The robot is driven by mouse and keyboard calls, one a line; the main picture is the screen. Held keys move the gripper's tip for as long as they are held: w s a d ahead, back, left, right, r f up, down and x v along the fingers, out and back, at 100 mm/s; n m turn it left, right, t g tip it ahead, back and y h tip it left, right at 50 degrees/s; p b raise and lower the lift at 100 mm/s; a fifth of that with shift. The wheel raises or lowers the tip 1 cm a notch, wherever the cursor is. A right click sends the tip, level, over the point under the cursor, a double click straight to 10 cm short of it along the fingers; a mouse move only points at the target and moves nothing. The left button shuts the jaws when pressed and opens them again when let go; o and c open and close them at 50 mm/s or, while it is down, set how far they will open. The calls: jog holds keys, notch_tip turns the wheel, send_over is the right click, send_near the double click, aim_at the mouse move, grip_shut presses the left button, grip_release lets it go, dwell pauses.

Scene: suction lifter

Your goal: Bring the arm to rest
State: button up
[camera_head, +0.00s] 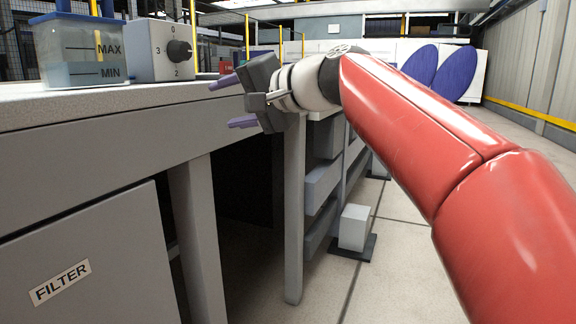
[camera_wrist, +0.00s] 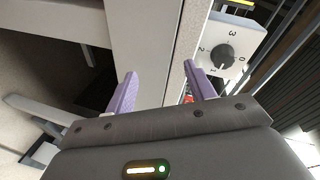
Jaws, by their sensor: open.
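My arm (camera_head: 420,130) is red and reaches from the lower right toward the bench. My gripper (camera_head: 232,103) is at its end, beside the front edge of the bench's worktop. Its two purple fingers are apart, with nothing between them. In the wrist view my gripper (camera_wrist: 160,88) also shows open and empty, with the bench edge behind the fingers.
The grey bench (camera_head: 110,135) carries a tank marked MAX and MIN (camera_head: 80,50) and a dial box (camera_head: 160,50). A FILTER panel (camera_head: 80,265) is below. A small white box (camera_head: 354,227) stands on the floor. Purple discs (camera_head: 455,74) stand behind my arm. The aisle floor at right looks clear.

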jog(key=s+d+f+n+g+h, duration=0.1)
jog(key=s+d+f+h, duration=0.3)
jog(key=s+d+f, duration=0.7)
jog(key=s+d+f+g+h, duration=0.1)
jog(key=s+d+f+h, duration=0.45)
jog(key=f, duration=0.85)
jog(key=s+d+f+n+h, duration=0.1)
jog(key=s+d+f+h, duration=0.3)
jog(key=s+d+f, duration=0.55)
notch_tip(320, 180, up, 10)
jog(key=w+p, duration=0.2)
jog(key=p, duration=1.1)
jog(key=shift+w+r, duration=0.2)
jog(key=shift+w, duration=0.05)
jog(key=shift+c, duration=0.4)
